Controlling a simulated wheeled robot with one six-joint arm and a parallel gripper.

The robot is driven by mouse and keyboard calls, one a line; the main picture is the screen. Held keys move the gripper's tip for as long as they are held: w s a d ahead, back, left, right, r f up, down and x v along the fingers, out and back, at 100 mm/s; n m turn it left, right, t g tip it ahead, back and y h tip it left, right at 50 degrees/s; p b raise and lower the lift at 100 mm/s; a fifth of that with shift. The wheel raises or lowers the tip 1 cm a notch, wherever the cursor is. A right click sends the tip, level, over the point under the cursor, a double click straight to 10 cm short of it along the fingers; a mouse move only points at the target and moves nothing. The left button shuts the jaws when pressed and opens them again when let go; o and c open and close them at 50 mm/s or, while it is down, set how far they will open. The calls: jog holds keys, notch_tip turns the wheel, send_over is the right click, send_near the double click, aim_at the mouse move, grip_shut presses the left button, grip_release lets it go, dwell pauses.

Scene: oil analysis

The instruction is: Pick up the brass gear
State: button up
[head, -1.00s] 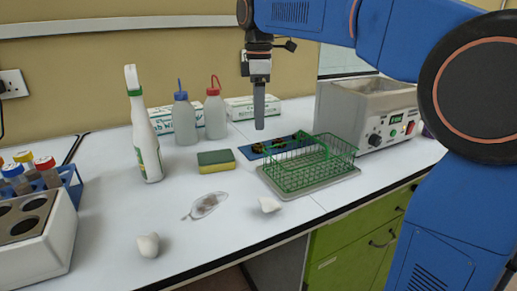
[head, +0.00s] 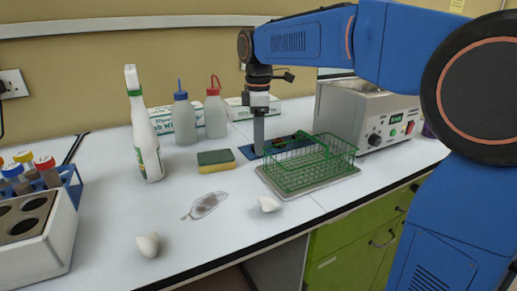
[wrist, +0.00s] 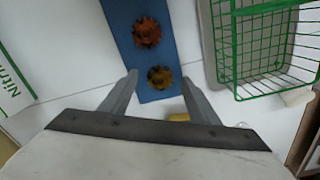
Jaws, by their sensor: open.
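A blue mat (head: 246,153) lies on the bench behind the green wire basket; it also shows in the wrist view (wrist: 125,20). In the wrist view two toothed gears lie on it. The yellower one, which looks like the brass gear (wrist: 160,77), is near the mat's end. A redder, copper-coloured gear (wrist: 147,32) lies farther up. My gripper (head: 259,151) points down over the mat. In the wrist view its open fingers (wrist: 159,82) stand on either side of the brass gear with nothing held. The finger tips' height above the mat is unclear.
The green wire basket (head: 308,166) on a grey tray stands close to the right of my gripper. A sponge (head: 215,160) lies left of the mat. Bottles and boxes stand behind, and a metal bath (head: 365,115) stands at right.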

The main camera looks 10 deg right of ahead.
jog(key=c, duration=1.2)
jog(key=shift+r, duration=0.1)
